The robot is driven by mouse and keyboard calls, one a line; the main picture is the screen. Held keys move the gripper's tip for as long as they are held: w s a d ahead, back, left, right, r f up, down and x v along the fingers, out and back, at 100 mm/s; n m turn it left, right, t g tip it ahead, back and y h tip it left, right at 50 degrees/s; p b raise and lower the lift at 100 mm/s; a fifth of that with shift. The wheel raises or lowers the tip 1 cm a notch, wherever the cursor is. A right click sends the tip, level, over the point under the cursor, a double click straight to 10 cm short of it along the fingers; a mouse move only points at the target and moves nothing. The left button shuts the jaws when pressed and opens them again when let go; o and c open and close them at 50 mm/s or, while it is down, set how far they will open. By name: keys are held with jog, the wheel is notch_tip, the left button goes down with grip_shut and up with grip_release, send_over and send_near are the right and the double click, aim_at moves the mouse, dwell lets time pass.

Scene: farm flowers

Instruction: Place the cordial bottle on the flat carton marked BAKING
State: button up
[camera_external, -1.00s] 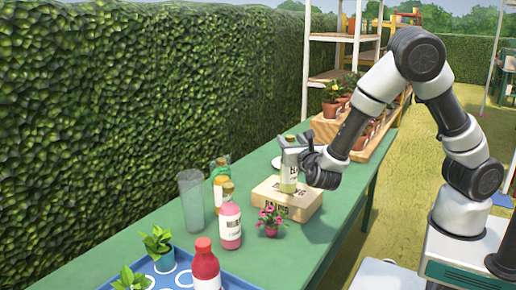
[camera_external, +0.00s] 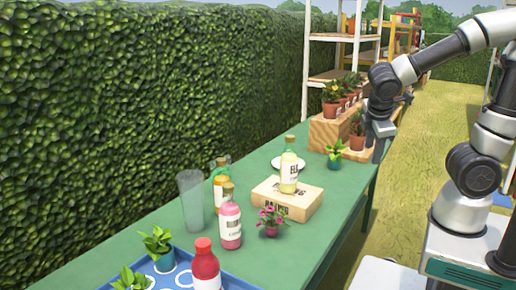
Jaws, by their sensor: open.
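My gripper (camera_external: 378,148) is open and empty. It is to the right of the bottle and clear of it, near the table's right edge, with its fingers pointing down.
A small potted plant (camera_external: 334,155) and a wooden stepped stand with pots (camera_external: 325,130) are near my gripper. A pink bottle (camera_external: 230,222), a flowering pot (camera_external: 270,220), a clear glass (camera_external: 191,202) and a blue tray (camera_external: 235,284) stand nearer the camera.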

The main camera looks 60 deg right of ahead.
jog(key=s+a+r+m+t+y, duration=0.2)
jog(key=a+r+m+t+y, duration=0.2)
jog(key=a+r+m+y, duration=0.1)
jog(key=shift+a+r+m, duration=0.75)
jog(key=shift+a+m, duration=0.15)
jog(key=shift+m, duration=0.2)
